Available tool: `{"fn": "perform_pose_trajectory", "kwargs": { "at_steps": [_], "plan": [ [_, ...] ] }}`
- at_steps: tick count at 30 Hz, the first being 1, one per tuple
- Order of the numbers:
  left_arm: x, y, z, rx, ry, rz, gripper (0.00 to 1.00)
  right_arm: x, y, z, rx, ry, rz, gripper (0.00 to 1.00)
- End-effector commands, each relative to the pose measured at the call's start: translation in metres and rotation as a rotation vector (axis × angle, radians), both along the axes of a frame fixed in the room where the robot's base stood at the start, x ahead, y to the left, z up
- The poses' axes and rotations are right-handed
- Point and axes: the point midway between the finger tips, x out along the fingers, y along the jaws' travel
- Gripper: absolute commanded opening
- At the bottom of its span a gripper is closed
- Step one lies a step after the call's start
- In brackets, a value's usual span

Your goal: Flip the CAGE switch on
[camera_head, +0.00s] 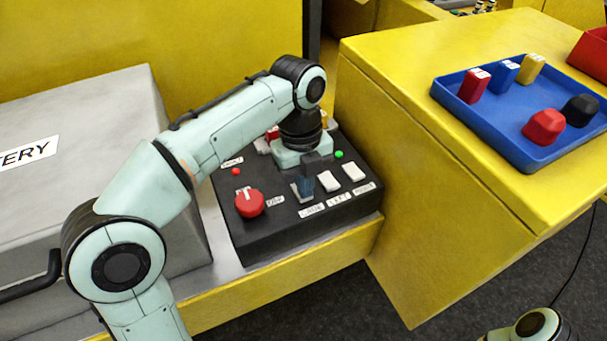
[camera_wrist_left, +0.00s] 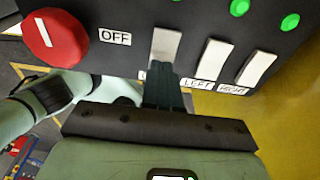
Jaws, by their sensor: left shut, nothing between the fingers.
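The black control box (camera_head: 290,232) has a row of white rocker switches. The CAGE switch is the leftmost; in the head view my fingers mostly cover it, while its white face (camera_wrist_left: 166,44) shows in the wrist view. My left gripper (camera_head: 303,188) is shut and empty, its dark fingers pointing down at that switch. In the wrist view the fingertips (camera_wrist_left: 163,72) overlap the switch's lower part and hide most of its label. I cannot tell whether they touch it. My right gripper is out of view.
The LEFT switch (camera_head: 329,181) and RIGHT switch (camera_head: 354,172) sit close beside it. A red knob (camera_head: 249,203) stands to the left. A yellow block (camera_head: 430,190) rises at the right, carrying a blue tray (camera_head: 520,155). The grey battery box (camera_head: 90,110) is at left.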

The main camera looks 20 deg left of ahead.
Motion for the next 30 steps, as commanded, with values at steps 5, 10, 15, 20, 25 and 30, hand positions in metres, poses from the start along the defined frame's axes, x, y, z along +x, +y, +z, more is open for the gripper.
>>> {"fn": "perform_pose_trajectory", "kwargs": {
  "at_steps": [5, 10, 15, 20, 25, 30],
  "plan": [
    [0.000, 0.000, -0.001, -0.001, -0.001, 0.001, 0.00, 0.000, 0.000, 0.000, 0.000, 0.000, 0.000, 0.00],
    [0.000, 0.000, -0.001, 0.003, -0.003, 0.000, 0.00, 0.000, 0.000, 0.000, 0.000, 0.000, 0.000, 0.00],
    [-0.003, -0.003, -0.010, 0.068, -0.055, 0.000, 0.00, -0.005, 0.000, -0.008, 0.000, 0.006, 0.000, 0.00],
    [-0.003, -0.003, -0.010, 0.065, -0.046, 0.001, 0.00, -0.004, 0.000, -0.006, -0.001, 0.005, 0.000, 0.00],
    [-0.001, -0.001, -0.011, 0.067, -0.042, 0.001, 0.00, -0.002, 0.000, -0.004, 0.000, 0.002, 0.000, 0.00],
    [0.004, 0.006, -0.009, 0.069, -0.042, 0.003, 0.00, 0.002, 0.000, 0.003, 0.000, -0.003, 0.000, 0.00]
  ]
}}
